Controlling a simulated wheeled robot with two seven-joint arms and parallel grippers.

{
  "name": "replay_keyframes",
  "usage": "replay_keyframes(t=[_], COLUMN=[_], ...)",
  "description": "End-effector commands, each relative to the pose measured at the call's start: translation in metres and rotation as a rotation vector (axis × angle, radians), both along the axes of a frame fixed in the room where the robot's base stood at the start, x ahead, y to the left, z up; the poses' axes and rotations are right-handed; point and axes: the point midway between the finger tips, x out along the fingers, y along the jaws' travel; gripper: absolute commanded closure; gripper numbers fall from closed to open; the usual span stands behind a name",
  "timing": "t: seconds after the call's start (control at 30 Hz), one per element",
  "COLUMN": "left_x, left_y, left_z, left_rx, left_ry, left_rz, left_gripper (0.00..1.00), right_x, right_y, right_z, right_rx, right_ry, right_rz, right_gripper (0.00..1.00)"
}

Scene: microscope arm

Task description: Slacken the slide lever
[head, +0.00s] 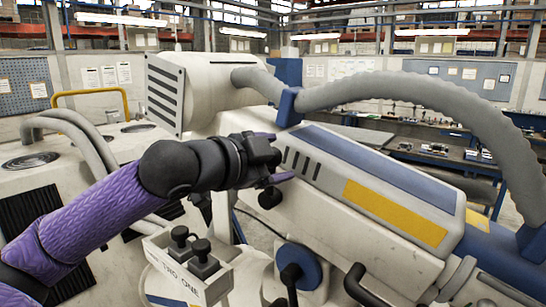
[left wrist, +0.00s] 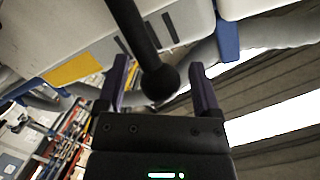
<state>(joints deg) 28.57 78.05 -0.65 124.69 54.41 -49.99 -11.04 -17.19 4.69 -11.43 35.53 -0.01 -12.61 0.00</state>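The slide lever is a black rod with a round ball end (left wrist: 160,84). In the left wrist view it comes down from the white machine housing, and its ball lies between my two purple fingers with gaps at both sides. In the head view a black knob (head: 270,198), probably this ball, shows just below my left gripper (head: 274,158). The left gripper is open, close to the side of the white housing (head: 340,220) with its dark slots and yellow panel. I cannot tell how deep the ball sits between the fingers. My right gripper is not in view.
A small control box (head: 180,270) with two black knobs stands below my left arm. A blue round hub (head: 305,262) with a black handle and another black handle (head: 358,285) are lower right. A thick grey hose (head: 400,88) arches over the housing.

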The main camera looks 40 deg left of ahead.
Motion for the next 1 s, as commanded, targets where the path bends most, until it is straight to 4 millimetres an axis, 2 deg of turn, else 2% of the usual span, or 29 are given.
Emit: replay_keyframes(t=[0.13,0.27,0.4,0.6,0.8,1.0], left_x=[-0.002,-0.013,-0.036,-0.075,-0.095,-0.098], left_y=[0.001,0.004,0.005,0.010,0.013,0.013], left_z=[0.000,-0.005,-0.003,0.007,0.015,0.018], left_rx=[0.000,0.001,0.000,0.000,0.000,0.001], left_ry=[-0.002,-0.003,-0.007,-0.007,-0.002,-0.001], left_rz=[0.001,0.005,0.004,-0.001,0.001,0.000], left_gripper=[0.16,0.16,0.16,0.16,0.16,0.16], right_x=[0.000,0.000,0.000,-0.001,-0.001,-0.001], right_y=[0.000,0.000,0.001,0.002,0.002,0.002], right_z=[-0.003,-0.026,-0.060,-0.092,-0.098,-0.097], right_rx=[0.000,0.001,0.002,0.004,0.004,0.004], right_ry=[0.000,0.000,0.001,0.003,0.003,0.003], right_rz=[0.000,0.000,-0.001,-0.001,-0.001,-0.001], right_gripper=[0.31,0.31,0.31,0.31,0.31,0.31])
